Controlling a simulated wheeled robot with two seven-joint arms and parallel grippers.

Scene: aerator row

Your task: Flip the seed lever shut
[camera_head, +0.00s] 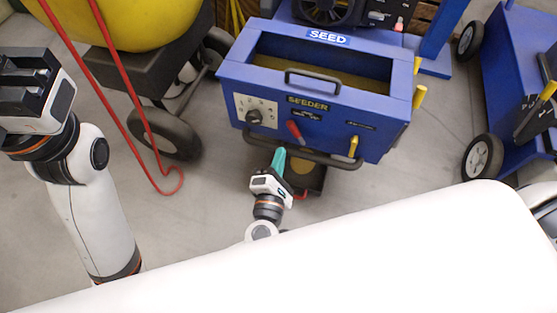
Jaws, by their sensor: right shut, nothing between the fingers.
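The blue seeder (230,87) stands in the middle, with a "SEED" label on its top rim and "SEEDER" on its front. A red lever (294,131) sits tilted on the front panel, and a yellow lever (353,146) stands near upright to its right. The small labels beside them are too small to read. My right gripper (279,159) is shut and empty, its teal fingers pointing up at the panel, below and left of the red lever. They appear apart from the lever. My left gripper (25,88) is at the far left, away from the seeder; its jaw opening is unclear.
A black bar (300,157) runs along the seeder's lower front, close to my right fingers. A dial plate (256,111) is left of the red lever. A yellow tank (150,20) on wheels and a red hose (122,80) are left. A blue cart (510,85) stands right.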

